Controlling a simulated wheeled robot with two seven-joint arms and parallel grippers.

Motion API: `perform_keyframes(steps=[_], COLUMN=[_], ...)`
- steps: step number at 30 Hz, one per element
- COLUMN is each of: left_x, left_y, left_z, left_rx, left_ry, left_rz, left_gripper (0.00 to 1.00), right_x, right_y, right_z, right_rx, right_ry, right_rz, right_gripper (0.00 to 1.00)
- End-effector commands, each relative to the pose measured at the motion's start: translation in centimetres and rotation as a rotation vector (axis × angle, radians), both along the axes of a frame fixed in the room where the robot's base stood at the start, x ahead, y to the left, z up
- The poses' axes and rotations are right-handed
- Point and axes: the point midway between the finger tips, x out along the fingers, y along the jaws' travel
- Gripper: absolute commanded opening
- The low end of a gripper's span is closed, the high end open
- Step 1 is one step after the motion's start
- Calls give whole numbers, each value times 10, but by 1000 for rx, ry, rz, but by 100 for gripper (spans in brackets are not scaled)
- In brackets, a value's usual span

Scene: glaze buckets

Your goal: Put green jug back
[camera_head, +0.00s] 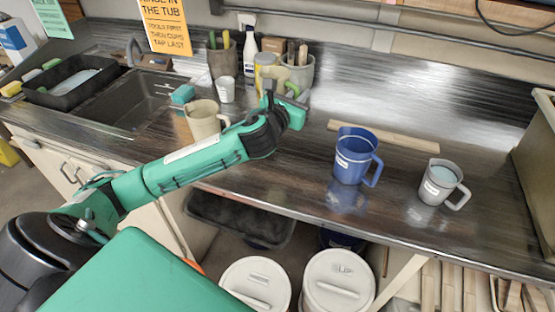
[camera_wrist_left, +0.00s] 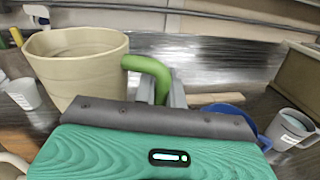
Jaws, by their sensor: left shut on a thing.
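The jug in my left gripper shows in the left wrist view as a beige body (camera_wrist_left: 78,62) with a green handle (camera_wrist_left: 150,70). My left gripper (camera_wrist_left: 162,92) is shut on that handle, and the jug looks upright. In the head view the green handle (camera_head: 293,89) shows just behind my left gripper (camera_head: 285,98), near the back of the counter; much of the jug is hidden there. Whether its base touches the counter I cannot tell. My right gripper is not in view.
A beige jug (camera_head: 203,120) stands left of my arm, by the sink (camera_head: 125,95). A blue jug (camera_head: 353,157) and a grey jug (camera_head: 438,184) stand to the right. A wooden strip (camera_head: 385,135) lies behind them. Tool pots and bottles stand at the back. The right rear counter is clear.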

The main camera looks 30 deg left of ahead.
Motion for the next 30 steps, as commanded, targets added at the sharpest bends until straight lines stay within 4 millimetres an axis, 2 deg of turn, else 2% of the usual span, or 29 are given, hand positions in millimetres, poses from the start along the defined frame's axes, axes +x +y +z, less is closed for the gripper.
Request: perform_keyframes(steps=[5, 12, 18, 26, 30], left_x=[-1, -1, -1, 0, 0], left_y=[2, 1, 1, 1, 1], left_z=[-32, -99, -144, -168, -189], left_rx=[-3, -4, -4, -1, -4], left_ry=[7, 7, 4, 2, 2], left_rz=[7, 7, 6, 5, 6], left_gripper=[0, 0, 0, 0, 0], right_x=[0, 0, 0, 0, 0], right_y=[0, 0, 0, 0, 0], right_z=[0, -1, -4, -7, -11], right_rx=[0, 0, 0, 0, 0], right_ry=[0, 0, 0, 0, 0], right_rz=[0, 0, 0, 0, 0], right_gripper=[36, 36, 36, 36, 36])
